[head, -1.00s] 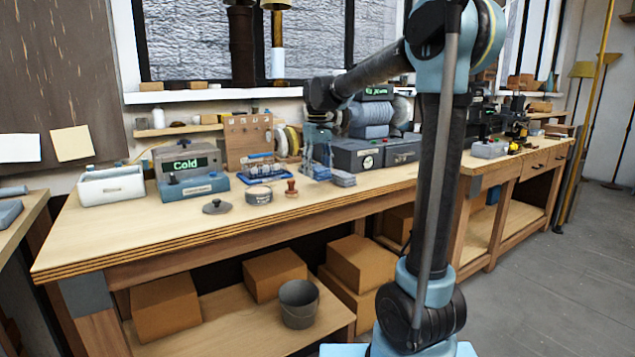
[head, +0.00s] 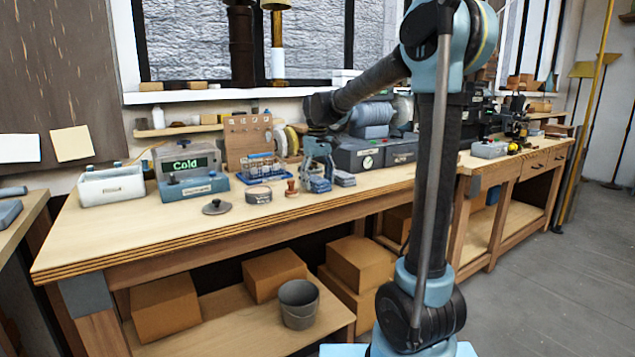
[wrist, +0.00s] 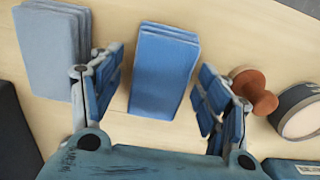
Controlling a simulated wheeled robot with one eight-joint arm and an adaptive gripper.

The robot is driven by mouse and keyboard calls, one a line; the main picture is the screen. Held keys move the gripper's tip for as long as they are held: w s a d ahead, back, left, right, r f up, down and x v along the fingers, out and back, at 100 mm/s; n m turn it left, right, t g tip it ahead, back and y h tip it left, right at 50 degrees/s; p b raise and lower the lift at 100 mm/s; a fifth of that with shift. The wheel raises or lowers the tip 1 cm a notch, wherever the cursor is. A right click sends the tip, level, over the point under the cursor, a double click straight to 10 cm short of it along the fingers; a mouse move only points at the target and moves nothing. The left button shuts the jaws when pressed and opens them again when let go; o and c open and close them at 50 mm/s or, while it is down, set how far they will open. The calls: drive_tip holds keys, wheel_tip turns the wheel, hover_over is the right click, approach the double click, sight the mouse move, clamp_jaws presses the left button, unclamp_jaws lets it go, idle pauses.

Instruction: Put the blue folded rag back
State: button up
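The blue folded rag (head: 319,185) lies on the workbench top beside a paler grey-blue folded stack (head: 344,179). In the wrist view the blue rag (wrist: 163,70) sits between the spread fingers of my gripper (wrist: 160,88), with bare wood showing on both sides of it. My gripper (head: 318,166) is open, low over the rag; neither finger visibly grips it. The grey-blue stack (wrist: 55,50) is just outside the left finger in the wrist view.
A reddish-brown wooden knob (wrist: 256,90) stands close to the right finger, beside a round tin (wrist: 298,110). Dark grey boxes (head: 357,154) stand behind the rags. A blue rack (head: 262,170) is to the left. The front of the bench is clear.

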sight(317, 179)
wheel_tip(317, 179, up, 12)
drive_tip(key=s+d+f+m+t, duration=0.1)
drive_tip(key=s+d+f+m, duration=0.1)
drive_tip(key=s+d+f, duration=0.45)
drive_tip(key=s+d+f+m, duration=0.1)
drive_tip(key=s+d+f, duration=0.3)
drive_tip(key=s+d, duration=0.5)
drive_tip(key=s+d+f+m, duration=0.1)
drive_tip(key=s+d+f, duration=0.2)
drive_tip(key=s+f, duration=0.5)
drive_tip(key=s+d+f+m+t, duration=0.1)
drive_tip(key=s+d+f+m, duration=0.1)
drive_tip(key=s+f, duration=0.6)
drive_tip(key=shift+d+f+m, duration=0.3)
drive_tip(key=shift+d+f, duration=0.15)
drive_tip(key=shift+f, duration=0.5)
